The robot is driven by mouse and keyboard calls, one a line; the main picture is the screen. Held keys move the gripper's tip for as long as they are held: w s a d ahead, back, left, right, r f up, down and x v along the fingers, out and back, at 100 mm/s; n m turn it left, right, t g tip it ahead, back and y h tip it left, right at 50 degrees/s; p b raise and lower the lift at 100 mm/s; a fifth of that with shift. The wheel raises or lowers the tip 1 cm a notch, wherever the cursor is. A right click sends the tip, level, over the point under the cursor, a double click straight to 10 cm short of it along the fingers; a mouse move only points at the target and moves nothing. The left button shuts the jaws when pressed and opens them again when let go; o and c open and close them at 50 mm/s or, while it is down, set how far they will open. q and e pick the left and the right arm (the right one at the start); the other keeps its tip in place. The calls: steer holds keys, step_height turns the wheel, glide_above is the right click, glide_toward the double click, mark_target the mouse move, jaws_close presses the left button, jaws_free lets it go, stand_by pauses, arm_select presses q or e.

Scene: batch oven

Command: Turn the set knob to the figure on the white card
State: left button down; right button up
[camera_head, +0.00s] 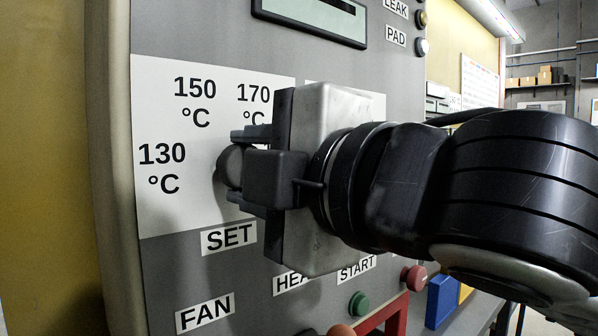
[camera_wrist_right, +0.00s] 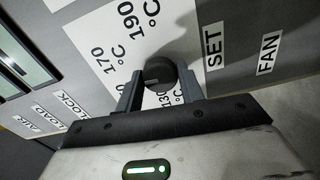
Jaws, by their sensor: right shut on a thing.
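The dark round set knob (camera_head: 226,168) sticks out of a white scale plate (camera_head: 185,215) above the SET label. My right gripper (camera_head: 243,168) is shut on the knob, one finger on each side, and its body hides the right part of the scale. In the right wrist view the knob (camera_wrist_right: 160,72) sits between the two fingertips (camera_wrist_right: 160,86). The figures 130, 150 and 170 °C show in the head view, and 190 in the wrist view. I cannot make out where the knob points. I cannot pick out a separate white card with a readable figure. My left gripper is out of view.
A display (camera_head: 312,18) is above the scale. LEAK and PAD lamps are at upper right. Below my gripper are a green button (camera_head: 359,304), a red button (camera_head: 413,277) and a red frame (camera_head: 385,318). A blue block (camera_head: 440,300) stands at lower right.

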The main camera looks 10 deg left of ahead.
steer(key=m, duration=1.6)
steer(key=shift+m, duration=0.4)
stand_by(0.3)
steer(key=o, duration=1)
steer(key=shift+s, duration=0.1)
